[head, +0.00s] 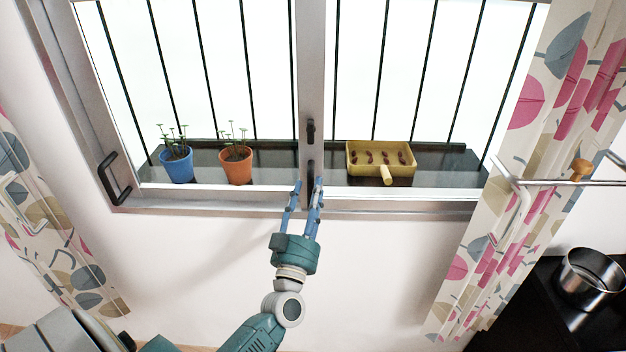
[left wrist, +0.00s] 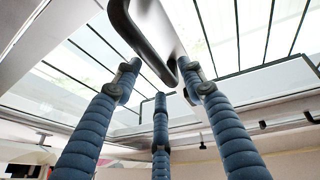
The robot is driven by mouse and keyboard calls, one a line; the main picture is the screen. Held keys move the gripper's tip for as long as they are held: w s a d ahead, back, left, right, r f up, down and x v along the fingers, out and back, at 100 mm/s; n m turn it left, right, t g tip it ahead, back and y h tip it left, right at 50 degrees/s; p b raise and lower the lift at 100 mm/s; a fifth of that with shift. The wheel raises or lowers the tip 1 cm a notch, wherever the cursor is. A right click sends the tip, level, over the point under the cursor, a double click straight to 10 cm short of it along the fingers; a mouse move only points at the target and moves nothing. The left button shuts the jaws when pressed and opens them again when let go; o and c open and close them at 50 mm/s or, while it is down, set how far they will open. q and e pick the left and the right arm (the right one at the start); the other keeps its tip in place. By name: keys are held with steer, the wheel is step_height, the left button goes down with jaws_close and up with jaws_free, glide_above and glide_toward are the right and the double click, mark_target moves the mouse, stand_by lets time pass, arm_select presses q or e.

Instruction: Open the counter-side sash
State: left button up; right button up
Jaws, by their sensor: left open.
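The window has two sashes that both look closed. The right sash (head: 410,192), on the side of the black counter, has a dark handle (head: 310,168) at the middle post. My left gripper (head: 308,190) is open, with its blue fingers pointing up at the lower end of this handle. In the left wrist view the handle (left wrist: 150,45) looms large between and beyond the spread fingers (left wrist: 160,95). I cannot tell whether any finger touches it. The left sash (head: 220,198) has another black handle (head: 113,180) at its left edge. My right gripper is out of view.
Outside on the dark ledge are a blue pot (head: 176,165), an orange pot (head: 236,167) and a yellow tray (head: 380,160), before black bars. Patterned curtains (head: 540,140) hang at both sides. A metal pot (head: 590,278) stands on the black counter (head: 535,305), below a rail (head: 570,183).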

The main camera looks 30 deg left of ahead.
arm_select(q)
steer(key=shift+x, duration=1.35)
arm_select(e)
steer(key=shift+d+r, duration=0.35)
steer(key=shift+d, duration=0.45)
arm_select(q)
jaws_close()
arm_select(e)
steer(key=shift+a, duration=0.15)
arm_select(q)
steer(key=shift+f, duration=0.1)
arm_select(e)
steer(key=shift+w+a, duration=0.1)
